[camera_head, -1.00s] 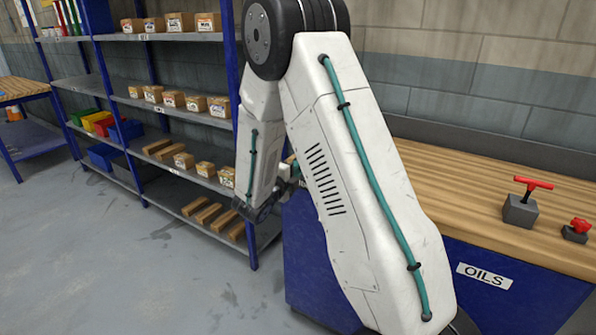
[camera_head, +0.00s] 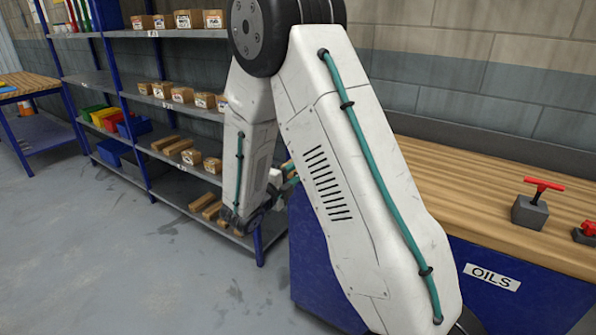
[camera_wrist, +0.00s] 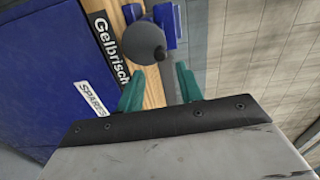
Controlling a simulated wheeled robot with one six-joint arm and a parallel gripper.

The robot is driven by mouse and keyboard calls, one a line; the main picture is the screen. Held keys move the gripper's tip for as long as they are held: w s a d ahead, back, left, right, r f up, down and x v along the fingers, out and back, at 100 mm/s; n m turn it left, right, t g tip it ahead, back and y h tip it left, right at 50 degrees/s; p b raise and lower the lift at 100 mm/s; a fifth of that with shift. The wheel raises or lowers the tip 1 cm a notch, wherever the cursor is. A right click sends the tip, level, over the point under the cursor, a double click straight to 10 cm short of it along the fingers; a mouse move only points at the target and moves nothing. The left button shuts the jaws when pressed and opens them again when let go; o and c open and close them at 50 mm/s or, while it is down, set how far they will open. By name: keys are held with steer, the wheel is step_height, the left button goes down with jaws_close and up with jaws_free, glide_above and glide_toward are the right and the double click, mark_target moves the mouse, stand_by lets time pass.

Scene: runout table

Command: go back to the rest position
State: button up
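My arm fills the middle of the head view, folded over at a black elbow joint, with its forearm hanging down to the left. My gripper is mostly hidden behind the arm there. In the wrist view my gripper (camera_wrist: 160,86) shows two teal fingers set well apart, with no object between them. Beyond the fingertips is a grey rounded thing with a dark knob (camera_wrist: 138,42), beside a blue part, at a wooden edge. I cannot tell how far it is from the fingers.
A wooden-topped bench (camera_head: 470,185) with a blue body labelled OILS stands at right. It carries a grey block with a red T-handle (camera_head: 530,210). A blue shelf rack (camera_head: 185,125) holding boxes stands behind left. The grey floor (camera_head: 110,250) at left is clear.

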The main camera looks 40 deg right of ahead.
steer(key=shift+s+a, duration=0.2)
steer(key=shift+a, duration=0.2)
steer(key=s+a+r+m+g+y, duration=0.2)
steer(key=s+m+g+y, duration=0.65)
steer(key=s+m, duration=1.4)
steer(key=s+a+r+m+t+y, duration=0.2)
steer(key=s+a+r+m+y, duration=0.2)
steer(key=a+m, duration=0.3)
steer(key=s+a+r+m+t+y, duration=0.1)
steer(key=s+a+r+m+y, duration=0.3)
steer(key=m, duration=0.7)
steer(key=s+a+r, duration=0.1)
steer(key=a+r, duration=0.1)
steer(key=a, duration=0.1)
steer(key=shift+a+r+t, duration=0.3)
steer(key=shift+t, duration=0.05)
